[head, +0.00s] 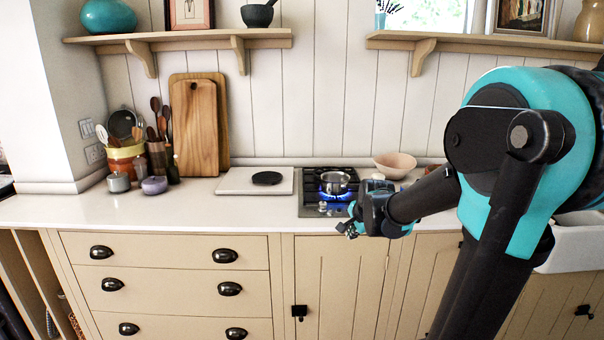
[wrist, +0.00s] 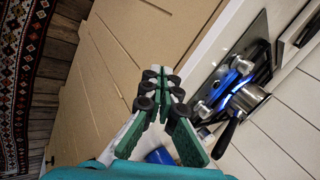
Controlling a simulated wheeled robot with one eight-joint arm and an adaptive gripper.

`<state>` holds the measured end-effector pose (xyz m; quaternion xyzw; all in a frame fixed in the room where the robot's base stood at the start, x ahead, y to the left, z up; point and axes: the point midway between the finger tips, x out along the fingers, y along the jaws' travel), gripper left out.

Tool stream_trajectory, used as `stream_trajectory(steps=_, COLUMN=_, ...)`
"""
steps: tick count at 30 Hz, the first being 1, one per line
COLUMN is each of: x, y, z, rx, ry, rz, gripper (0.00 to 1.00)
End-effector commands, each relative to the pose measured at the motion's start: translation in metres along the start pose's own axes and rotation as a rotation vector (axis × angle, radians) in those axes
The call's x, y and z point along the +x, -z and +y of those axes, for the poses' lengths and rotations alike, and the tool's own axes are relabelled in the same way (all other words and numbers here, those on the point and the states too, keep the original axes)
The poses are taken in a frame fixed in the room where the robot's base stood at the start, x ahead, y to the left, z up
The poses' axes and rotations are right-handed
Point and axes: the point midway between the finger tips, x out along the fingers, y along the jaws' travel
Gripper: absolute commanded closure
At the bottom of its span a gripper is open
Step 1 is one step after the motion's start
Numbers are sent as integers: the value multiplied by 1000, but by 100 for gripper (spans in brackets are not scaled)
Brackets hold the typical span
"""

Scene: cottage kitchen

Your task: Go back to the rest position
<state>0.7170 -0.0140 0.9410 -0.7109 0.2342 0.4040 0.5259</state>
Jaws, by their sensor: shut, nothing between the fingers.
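My gripper (head: 349,229) is at the end of my arm, in front of the counter's front edge and just right of the hob. In the wrist view its fingers (wrist: 163,88) are closed together with nothing between them. My arm comes in from the right side of the head view, bent at the elbow. No object is touching the gripper in either view.
A small pot (head: 335,182) stands on the hob (head: 312,205) over a lit blue flame, close to my gripper. It also shows in the wrist view (wrist: 248,97). A pink bowl (head: 395,164) stands behind. The left counter (head: 90,209) has clear room.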

Motion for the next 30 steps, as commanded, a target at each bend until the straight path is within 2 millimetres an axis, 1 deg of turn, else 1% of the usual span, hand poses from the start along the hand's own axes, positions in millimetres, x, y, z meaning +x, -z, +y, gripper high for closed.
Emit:
stream_trajectory(steps=1, x=-6, y=-7, z=27, rx=-114, ry=-25, rz=-1, gripper=100)
stream_trajectory(steps=9, x=-28, y=-41, z=158, rx=-765, ry=-151, rz=-60, gripper=100)
stream_trajectory(steps=12, x=-33, y=-51, z=196, rx=-957, ry=-184, rz=-93, gripper=100)
stream_trajectory(steps=15, x=-37, y=-59, z=224, rx=-1094, ry=-205, rz=-122, gripper=100)
stream_trajectory(steps=18, x=-39, y=-62, z=239, rx=-1173, ry=-216, rz=-140, gripper=100)
stream_trajectory(steps=20, x=-40, y=-64, z=243, rx=-1197, ry=-220, rz=-145, gripper=100)
stream_trajectory(steps=30, x=-40, y=-64, z=244, rx=-1207, ry=-220, rz=-147, gripper=100)
